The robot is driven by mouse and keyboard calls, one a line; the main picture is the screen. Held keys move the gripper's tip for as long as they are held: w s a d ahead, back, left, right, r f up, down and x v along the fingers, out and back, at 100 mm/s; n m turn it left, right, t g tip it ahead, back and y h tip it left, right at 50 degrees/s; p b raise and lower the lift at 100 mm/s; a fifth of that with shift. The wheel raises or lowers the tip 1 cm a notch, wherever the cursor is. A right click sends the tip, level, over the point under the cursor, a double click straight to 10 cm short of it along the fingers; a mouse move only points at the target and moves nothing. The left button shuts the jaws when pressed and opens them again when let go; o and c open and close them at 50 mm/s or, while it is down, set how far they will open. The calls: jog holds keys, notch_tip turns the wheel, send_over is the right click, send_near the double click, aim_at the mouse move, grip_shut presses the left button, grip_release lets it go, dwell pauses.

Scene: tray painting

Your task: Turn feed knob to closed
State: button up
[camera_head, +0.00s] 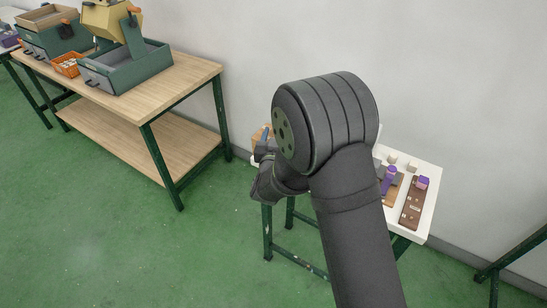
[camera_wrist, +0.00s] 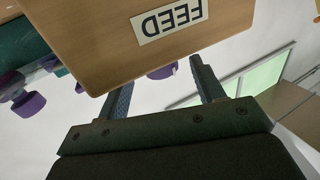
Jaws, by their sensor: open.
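A wooden panel (camera_wrist: 100,45) with a white FEED label (camera_wrist: 165,20), upside down, fills the upper part of the wrist view. A purple knob (camera_wrist: 160,73) shows partly past the panel's edge, below the label. My gripper (camera_wrist: 160,76) is open, its two fingers apart with the knob appearing between their tips. I cannot tell whether they touch it, or how the knob is turned. In the head view my gripper (camera_head: 265,160) is at the left end of the white table (camera_head: 428,206), largely behind my arm, which hides the FEED panel.
Other purple knobs (camera_wrist: 28,103) show at the left in the wrist view. On the white table, a brown board (camera_head: 411,208) carries a purple part (camera_head: 422,182), beside another purple piece (camera_head: 388,178). A wooden workbench (camera_head: 175,88) with green trays (camera_head: 125,77) stands to the left. Green floor lies between.

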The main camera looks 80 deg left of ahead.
jog(key=v, duration=1.1)
jog(key=shift+d, duration=0.2)
jog(key=shift+v, duration=0.9)
jog(key=x, duration=1.7)
jog(key=shift+a, duration=0.2)
jog(key=c, duration=1)
